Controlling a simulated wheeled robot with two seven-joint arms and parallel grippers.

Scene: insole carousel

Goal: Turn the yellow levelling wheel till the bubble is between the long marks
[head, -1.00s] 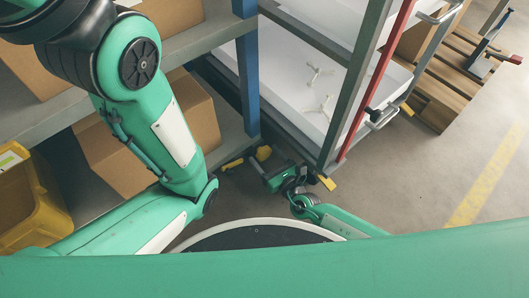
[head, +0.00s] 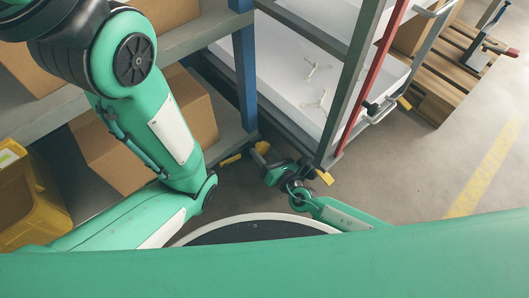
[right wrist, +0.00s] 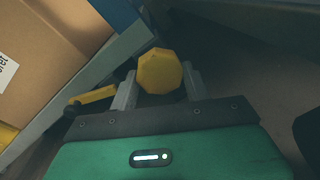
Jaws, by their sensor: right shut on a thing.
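The yellow levelling wheel (right wrist: 160,72) is an eight-sided knob in the right wrist view. It sits between the two grey fingers of my right gripper (right wrist: 159,84), which is shut on it. In the head view the wheel (head: 261,147) is small, low by the foot of the blue post, and partly covered by my right gripper (head: 264,158). I cannot make out the bubble or its long marks in either view. My left arm shows at the left of the head view, but its gripper is out of view.
A yellow lever-like piece (right wrist: 92,96) lies left of the wheel. Cardboard boxes (head: 133,154) stand on the grey shelving with the blue post (head: 246,75). A rack with white trays (head: 290,75) stands close right of my gripper. Open floor (head: 420,165) lies further right.

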